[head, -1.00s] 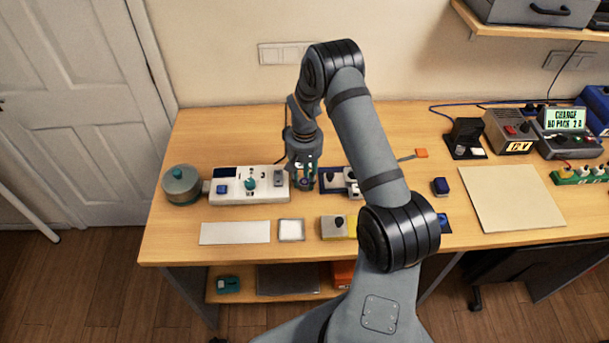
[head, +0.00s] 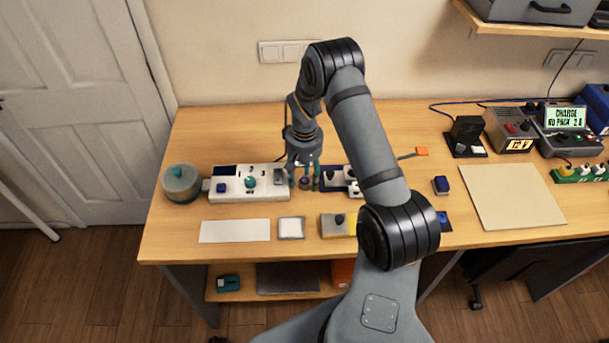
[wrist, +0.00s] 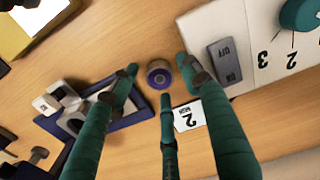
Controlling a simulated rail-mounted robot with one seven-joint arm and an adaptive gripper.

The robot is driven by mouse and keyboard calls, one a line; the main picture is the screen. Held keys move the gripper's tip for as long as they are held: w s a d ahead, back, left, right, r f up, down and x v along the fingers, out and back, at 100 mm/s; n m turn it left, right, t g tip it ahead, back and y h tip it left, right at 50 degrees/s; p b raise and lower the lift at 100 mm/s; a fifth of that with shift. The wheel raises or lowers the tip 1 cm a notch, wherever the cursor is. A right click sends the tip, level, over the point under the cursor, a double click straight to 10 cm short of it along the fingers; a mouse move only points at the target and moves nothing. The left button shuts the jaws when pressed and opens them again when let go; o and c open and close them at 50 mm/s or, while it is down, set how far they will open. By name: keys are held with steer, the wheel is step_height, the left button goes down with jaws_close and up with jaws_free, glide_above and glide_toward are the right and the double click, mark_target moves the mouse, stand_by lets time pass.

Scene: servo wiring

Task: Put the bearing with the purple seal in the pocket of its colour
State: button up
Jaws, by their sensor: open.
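The bearing with the purple seal (wrist: 159,74) stands on the bare wood of the bench in the wrist view, a small dark ring with a purple rim. In the head view the bearing (head: 304,182) is small, below my gripper (head: 303,180). My gripper (wrist: 152,88) is open; its green fingers are spread around the bearing with visible gaps. A dark blue tray (wrist: 126,116) holding pale grey blocks lies left of the bearing in the wrist view. I cannot make out a purple pocket in either view.
A white control box (head: 222,195) with a switch and numbers stands close left of the bearing in the head view. A white card marked 2 (wrist: 187,116) lies beside the bearing. In front are a white square tray (head: 291,229) and a grey-yellow block (head: 334,227).

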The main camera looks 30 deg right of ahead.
mark_target(305, 180)
steer(key=shift+w+r, duration=0.1)
steer(key=shift+r, duration=0.45)
step_height(305, 180, up, 10)
steer(key=shift+r+b, duration=0.25)
steer(key=shift+b, duration=0.85)
steer(key=shift+c, duration=0.2)
steer(key=shift+r, duration=0.4)
steer(key=shift+c, duration=0.9)
